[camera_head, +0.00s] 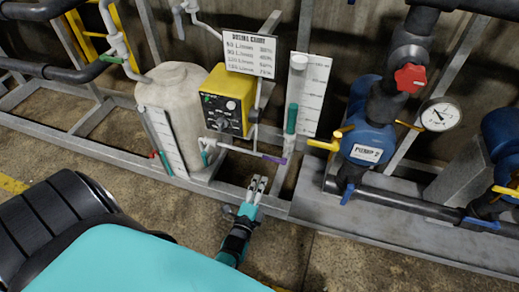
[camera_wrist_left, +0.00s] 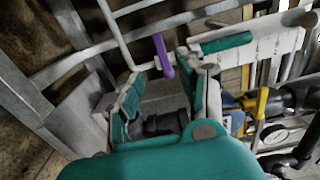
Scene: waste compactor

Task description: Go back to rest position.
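My left gripper (camera_head: 257,184) is low in the middle of the head view, in front of the metal frame. Its fingers point away from me, toward the equipment. In the left wrist view the two fingers of the gripper (camera_wrist_left: 160,78) stand apart, with nothing held between them. A purple valve handle (camera_wrist_left: 163,55) on a thin pipe shows beyond the fingertips. The purple handle also shows in the head view (camera_head: 273,159), just past the fingertips and apart from them. My right gripper is in neither view.
A yellow control box (camera_head: 227,101) and a pale tank (camera_head: 172,93) stand behind the metal frame. A blue pump (camera_head: 367,143) with a yellow handle (camera_head: 324,145) is to the right. A red valve knob (camera_head: 410,78) and a gauge (camera_head: 439,115) are above. The floor in front (camera_head: 340,260) is clear.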

